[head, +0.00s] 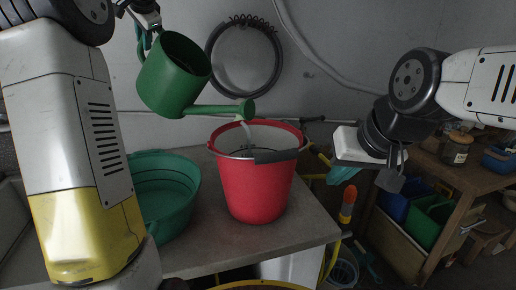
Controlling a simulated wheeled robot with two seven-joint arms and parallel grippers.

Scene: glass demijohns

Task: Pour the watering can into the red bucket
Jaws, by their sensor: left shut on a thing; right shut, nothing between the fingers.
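The green watering can (173,77) is held tilted in the air, its spout pointing right and its rose (245,109) just above the red bucket (257,187). A pale stream drops from the rose into the bucket. The bucket stands upright on the grey table (212,238), its dark handle grip lying across the near rim. My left gripper (146,22) is shut on the watering can at its handle, at the top left; the fingers are partly cut off by the frame. My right gripper (391,178) is shut and empty, right of the bucket and apart from it.
A green basin (164,192) stands left of the bucket on the table. A coiled black hose (244,62) hangs on the wall behind. At the right is a wooden bench (449,174) with a jar (456,148) on top and blue and green bins below.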

